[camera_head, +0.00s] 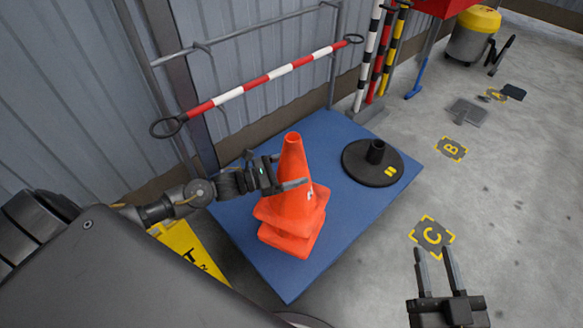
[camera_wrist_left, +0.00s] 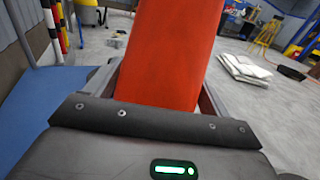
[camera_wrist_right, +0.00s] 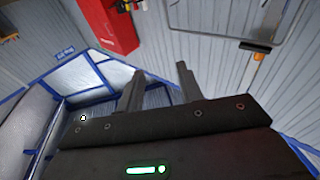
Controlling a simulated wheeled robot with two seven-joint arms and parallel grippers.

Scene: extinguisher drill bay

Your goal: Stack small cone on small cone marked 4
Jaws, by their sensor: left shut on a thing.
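Orange cones (camera_head: 292,205) stand nested on the blue mat (camera_head: 325,240) in the head view, one base just above the other. The lower cone (camera_head: 285,243) shows only its base; the upper one covers the rest, and I cannot read a 4 on it. A small white mark, partly hidden, shows on the upper cone. My left gripper (camera_head: 291,172) is shut on the upper cone, which fills the left wrist view (camera_wrist_left: 168,55) between the fingers. My right gripper (camera_head: 434,252) is open and empty over the floor at the lower right; its spread fingers also show in the right wrist view (camera_wrist_right: 158,85).
A black round base with a short tube (camera_head: 372,163) stands on the mat's right part. A red-and-white bar (camera_head: 270,75) runs behind the cones by the wall. A yellow sign (camera_head: 190,250) lies at the left. Floor marks C (camera_head: 432,236) and B (camera_head: 451,149) lie on clear concrete.

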